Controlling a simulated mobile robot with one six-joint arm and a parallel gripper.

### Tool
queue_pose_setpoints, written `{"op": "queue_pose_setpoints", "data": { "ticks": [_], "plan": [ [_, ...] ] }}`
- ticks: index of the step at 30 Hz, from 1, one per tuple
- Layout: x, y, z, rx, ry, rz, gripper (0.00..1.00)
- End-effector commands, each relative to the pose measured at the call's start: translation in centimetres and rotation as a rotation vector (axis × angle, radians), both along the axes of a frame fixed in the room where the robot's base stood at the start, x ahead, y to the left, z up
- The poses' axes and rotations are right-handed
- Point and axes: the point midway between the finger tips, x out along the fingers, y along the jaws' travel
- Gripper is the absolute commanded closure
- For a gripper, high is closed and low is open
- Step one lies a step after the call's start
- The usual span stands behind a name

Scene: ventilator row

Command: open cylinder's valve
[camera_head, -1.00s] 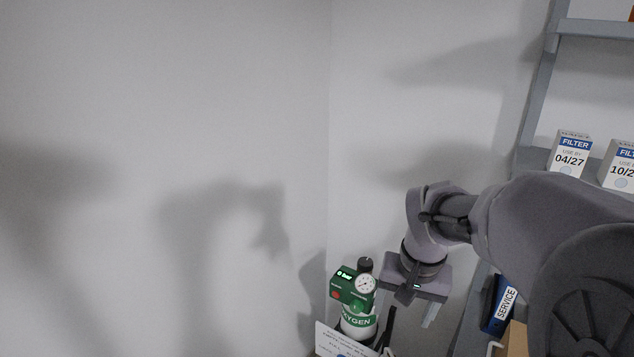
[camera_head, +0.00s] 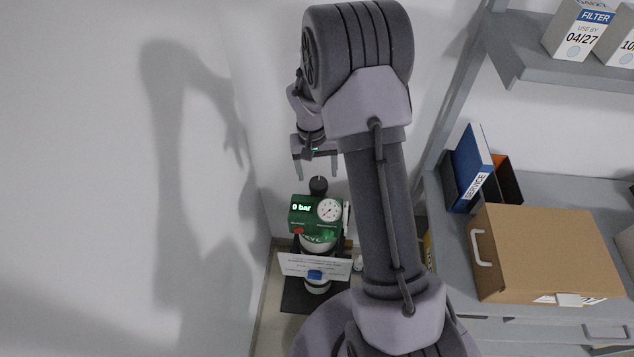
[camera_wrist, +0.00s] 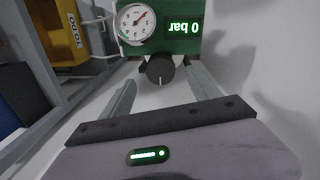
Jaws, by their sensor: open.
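The oxygen cylinder (camera_head: 318,244) stands in the corner by the wall, with a green regulator head (camera_head: 308,216) that carries a round gauge (camera_head: 329,210) and a display reading 0 bar. A black valve knob (camera_head: 318,185) sits on top of the head; it also shows in the wrist view (camera_wrist: 160,69). My gripper (camera_head: 317,174) is open and empty just above the knob. In the wrist view, my two fingers (camera_wrist: 160,88) point toward the knob, one on each side of it in the picture. I cannot tell whether they touch it.
A white printed sign (camera_head: 313,266) hangs in front of the cylinder. To the right, a grey cabinet bears a cardboard box (camera_head: 545,255) and a blue service binder (camera_head: 472,165). A shelf above holds filter boxes (camera_head: 577,30). The wall stands close behind and left of the cylinder.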

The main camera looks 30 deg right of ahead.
Motion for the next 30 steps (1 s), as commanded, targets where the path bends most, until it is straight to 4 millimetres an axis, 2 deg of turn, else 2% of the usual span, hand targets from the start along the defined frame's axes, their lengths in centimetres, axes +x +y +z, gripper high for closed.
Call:
{"op": "queue_pose_setpoints", "data": {
  "ticks": [1, 6, 16, 17, 26, 30],
  "plan": [
    [-0.1, -0.1, -1.5, 0.001, 0.003, -0.001, 0.29],
    [-0.1, -0.3, -3.9, 0.000, 0.001, 0.000, 0.29],
    [-0.1, -0.3, -4.4, 0.000, -0.001, -0.001, 0.29],
    [-0.1, -0.3, -4.4, 0.000, -0.001, -0.001, 0.33],
    [-0.1, -0.3, -4.4, 0.000, 0.000, -0.001, 0.91],
    [-0.1, -0.3, -4.4, 0.000, 0.000, -0.007, 0.91]
  ]
}}
